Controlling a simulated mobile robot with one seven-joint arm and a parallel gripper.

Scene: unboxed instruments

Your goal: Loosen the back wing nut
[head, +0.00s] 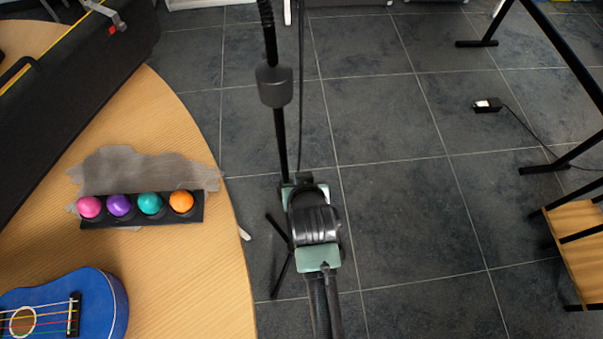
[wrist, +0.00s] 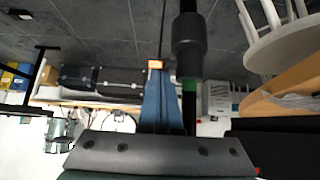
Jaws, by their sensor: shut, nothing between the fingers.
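No wing nut can be made out in either view. A black stand pole (head: 280,140) with a thick dark grey coupling (head: 274,86) rises beyond my arm in the head view, with dark legs (head: 281,272) spreading low beside the arm. The coupling also shows in the wrist view (wrist: 188,50), right of my gripper. My gripper (wrist: 155,64) is shut and empty, its blue fingers ending in an orange tip. The tip appears left of the pole and apart from it in the picture; depth is unclear. In the head view my arm hides the fingers.
A wooden table (head: 190,250) at left bears a rack with pink, purple, teal and orange balls (head: 150,205), a blue ukulele (head: 105,305) and a black case (head: 75,100). Dark tiled floor (head: 420,240) is mostly clear at right. A black frame (head: 565,50) stands far right.

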